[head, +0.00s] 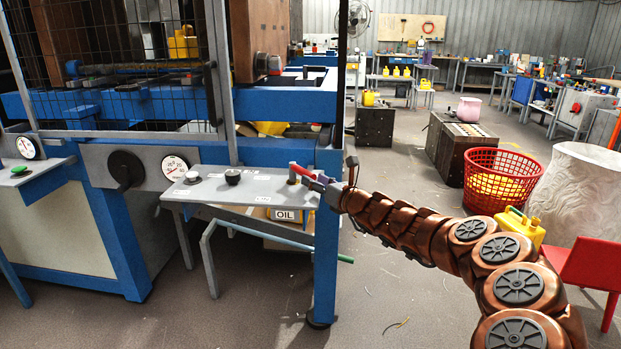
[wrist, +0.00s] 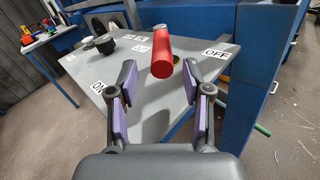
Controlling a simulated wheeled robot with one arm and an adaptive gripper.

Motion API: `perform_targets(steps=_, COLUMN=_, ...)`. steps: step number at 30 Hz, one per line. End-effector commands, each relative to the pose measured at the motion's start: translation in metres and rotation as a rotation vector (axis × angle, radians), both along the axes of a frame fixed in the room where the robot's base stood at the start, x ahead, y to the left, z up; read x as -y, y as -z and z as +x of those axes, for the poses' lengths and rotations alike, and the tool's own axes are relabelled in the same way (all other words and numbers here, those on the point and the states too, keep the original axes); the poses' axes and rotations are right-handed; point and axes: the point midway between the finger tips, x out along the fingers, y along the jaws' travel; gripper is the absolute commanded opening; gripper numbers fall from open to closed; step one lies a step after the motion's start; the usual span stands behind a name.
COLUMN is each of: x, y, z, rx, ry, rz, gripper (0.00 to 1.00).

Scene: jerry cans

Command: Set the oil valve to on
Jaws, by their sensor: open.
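In the wrist view the red handle (wrist: 162,55) points toward me, between the "ON" label (wrist: 99,87) on the left and the "OFF" label (wrist: 216,53) on the right. My gripper (wrist: 160,72) is open, one finger on each side of the handle's near end in the picture. No contact shows, and I cannot tell the depth between them. In the head view my gripper (head: 332,190) is just right of the handle.
A black knob (head: 232,176) and a pale button (head: 193,177) sit left on the panel. A blue machine post (head: 327,240) stands beside it. A red basket (head: 502,180), yellow can (head: 520,226) and red chair (head: 590,262) are to the right. The aisle floor is fairly clear.

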Motion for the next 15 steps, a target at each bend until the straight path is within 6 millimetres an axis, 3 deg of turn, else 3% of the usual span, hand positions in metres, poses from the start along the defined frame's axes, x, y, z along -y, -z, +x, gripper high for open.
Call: perform_targets(steps=15, x=0.031, y=0.0, z=-0.041, rx=-0.001, ry=0.001, rz=0.001, gripper=0.49)
